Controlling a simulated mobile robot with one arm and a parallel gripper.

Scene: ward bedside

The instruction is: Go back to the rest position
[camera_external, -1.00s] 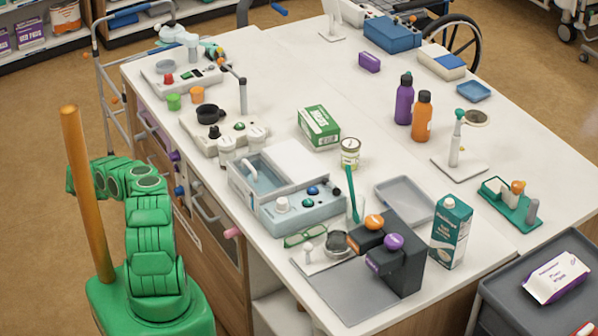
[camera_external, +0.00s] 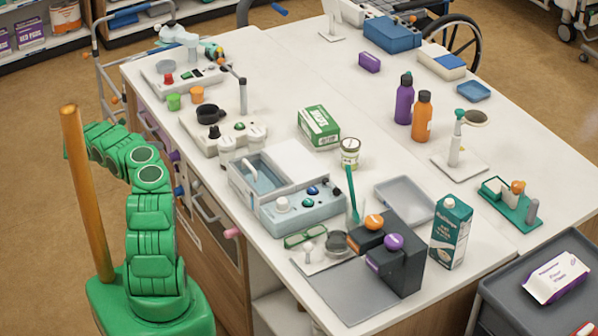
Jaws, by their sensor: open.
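My green arm (camera_external: 152,215) rises from my green base at the lower left and bends over to the left, away from the counter. Its far end passes behind an upright orange-brown post (camera_external: 85,190). My gripper and its fingertips cannot be made out; they are hidden at or beyond the post. No object can be seen held by the arm. The arm is apart from the white counter (camera_external: 290,75) and everything on it.
The counter's drawer side, with knobs and handles, faces my arm. A walker frame (camera_external: 106,75) stands behind the arm. The counter holds several devices, a purple bottle (camera_external: 404,102), an orange bottle (camera_external: 422,118) and a carton (camera_external: 451,232). A grey cart (camera_external: 500,300) is at lower right.

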